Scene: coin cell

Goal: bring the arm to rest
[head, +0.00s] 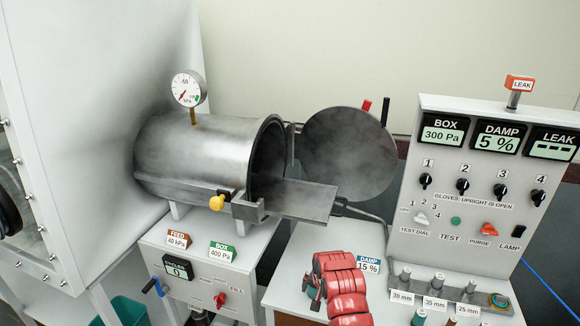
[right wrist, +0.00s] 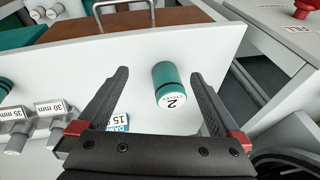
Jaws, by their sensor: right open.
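My right gripper (right wrist: 160,73) is open in the right wrist view, with its two dark fingers wide apart. A teal cylinder with a white end marked 2 (right wrist: 170,98) stands on the white surface and appears between the fingers, with a visible gap on both sides. I cannot tell how far the fingers are above it. Nothing is held in the right gripper. My left gripper is in neither view.
A steel chamber (head: 195,150) stands at left with its round door (head: 350,150) swung open and a flat tray (head: 300,200) reaching out. A control panel (head: 490,185) stands at right. A DAMP card (head: 369,262) and labelled cylinders (head: 434,285) are on the bench.

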